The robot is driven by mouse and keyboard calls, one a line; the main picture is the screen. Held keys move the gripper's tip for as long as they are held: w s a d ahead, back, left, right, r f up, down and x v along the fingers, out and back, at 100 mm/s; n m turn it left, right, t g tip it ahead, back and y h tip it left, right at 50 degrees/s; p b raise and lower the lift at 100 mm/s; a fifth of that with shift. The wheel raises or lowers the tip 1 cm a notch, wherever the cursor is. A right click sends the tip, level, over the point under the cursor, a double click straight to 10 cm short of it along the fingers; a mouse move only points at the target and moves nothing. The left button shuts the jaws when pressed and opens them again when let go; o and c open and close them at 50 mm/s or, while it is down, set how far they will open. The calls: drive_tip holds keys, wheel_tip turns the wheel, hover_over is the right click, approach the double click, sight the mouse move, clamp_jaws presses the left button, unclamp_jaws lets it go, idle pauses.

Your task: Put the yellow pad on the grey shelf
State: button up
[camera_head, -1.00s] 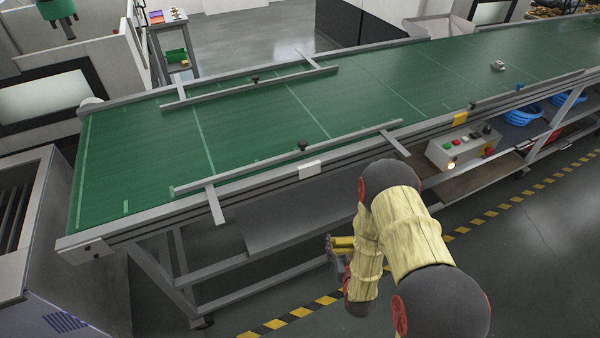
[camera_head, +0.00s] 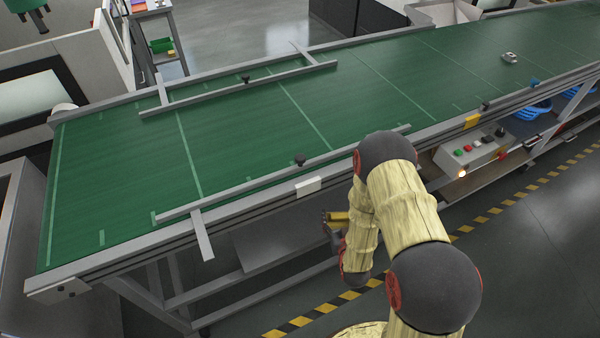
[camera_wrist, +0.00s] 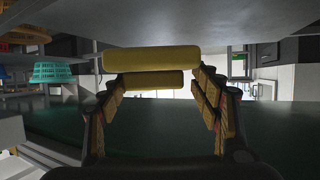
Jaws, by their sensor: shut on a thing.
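The yellow pad (camera_head: 338,216) is in my gripper (camera_head: 333,225), beside the right end of the grey shelf (camera_head: 285,246) under the conveyor. My arm partly covers the pad and the gripper in the head view. In the wrist view the pad (camera_wrist: 150,58) lies crosswise between the fingertips, with a second yellow bar just behind or below it. My gripper (camera_wrist: 158,88) is shut on the pad. A broad grey surface (camera_wrist: 235,20) fills the top of the wrist view, close to the pad; I cannot tell whether they touch.
The green conveyor (camera_head: 250,145) and its metal side rail stand above the shelf. Frame legs and crossbars are below it. A control box with buttons (camera_head: 475,152) is to the right. Floor with black-yellow tape (camera_head: 480,222) is clear at the right.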

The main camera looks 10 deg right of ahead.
drive_tip(key=w+a+f+b, duration=0.1)
drive_tip(key=w+f, duration=0.1)
drive_tip(key=w, duration=0.2)
drive_tip(key=w+a+f+b, duration=0.1)
drive_tip(key=w+f+b, duration=0.1)
drive_tip(key=w+f, duration=0.1)
drive_tip(key=w+a+f+b, duration=0.1)
drive_tip(key=w+f+b, duration=0.1)
drive_tip(key=w, duration=0.3)
drive_tip(key=shift+w+a+f, duration=0.15)
drive_tip(key=shift+f, duration=0.6)
drive_tip(key=shift+w+a+f+b, duration=0.1)
drive_tip(key=shift+w+f+b, duration=0.2)
drive_tip(key=shift+w+f, duration=0.25)
wheel_tip(320, 180, down, 4)
drive_tip(key=shift+r+b, duration=0.25)
drive_tip(key=shift+b, duration=0.75)
drive_tip(key=shift+r, duration=0.15)
drive_tip(key=o, duration=1.1)
drive_tip(key=shift+o, duration=0.3)
